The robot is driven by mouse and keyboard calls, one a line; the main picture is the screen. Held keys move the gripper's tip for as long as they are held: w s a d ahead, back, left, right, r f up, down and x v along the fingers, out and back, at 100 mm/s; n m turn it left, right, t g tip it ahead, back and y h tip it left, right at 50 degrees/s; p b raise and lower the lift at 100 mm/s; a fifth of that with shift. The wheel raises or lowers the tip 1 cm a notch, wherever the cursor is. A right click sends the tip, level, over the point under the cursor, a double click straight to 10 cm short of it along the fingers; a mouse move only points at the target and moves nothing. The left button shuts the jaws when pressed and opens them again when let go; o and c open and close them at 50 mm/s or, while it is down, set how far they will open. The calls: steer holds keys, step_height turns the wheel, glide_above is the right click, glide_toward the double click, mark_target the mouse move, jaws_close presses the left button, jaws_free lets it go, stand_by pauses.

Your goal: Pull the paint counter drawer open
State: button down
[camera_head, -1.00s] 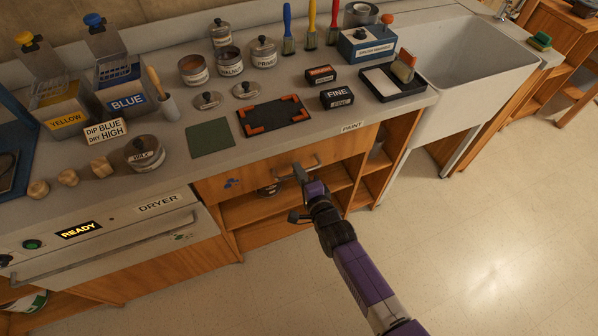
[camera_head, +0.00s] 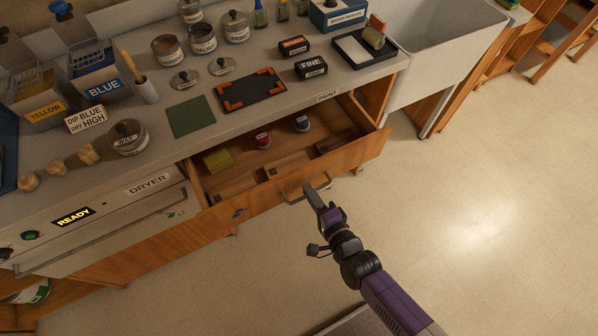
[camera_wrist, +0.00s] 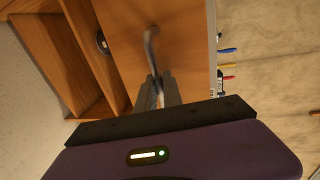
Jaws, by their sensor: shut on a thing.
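The paint counter drawer (camera_head: 256,203) stands pulled out from under the counter, below the PAINT label (camera_head: 327,96). Inside it I see a yellow-green block (camera_head: 217,160), two small jars with red (camera_head: 263,140) and blue (camera_head: 302,123) labels, and wooden pieces. My gripper (camera_head: 312,190) is at the drawer's grey bar handle (camera_head: 291,199), shut on it. In the wrist view the handle (camera_wrist: 151,50) runs down between my two fingers (camera_wrist: 160,92) in front of the wooden drawer front (camera_wrist: 182,45).
The counter top carries a black tray with orange corners (camera_head: 250,90), a green mat (camera_head: 190,116), tins and paint tanks. The dryer (camera_head: 110,220) is left of the drawer, the sink (camera_head: 450,45) to the right. The floor (camera_head: 480,220) in front is clear.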

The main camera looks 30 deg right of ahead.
steer(key=f+v, duration=0.2)
steer(key=v, duration=0.9)
steer(key=shift+s, duration=0.5)
steer(key=shift+f, duration=0.15)
steer(key=c, duration=1.5)
jaws_free()
steer(key=shift+s, duration=0.1)
steer(key=b+v, duration=0.2)
steer(key=v, duration=0.5)
steer(key=shift+s, duration=0.3)
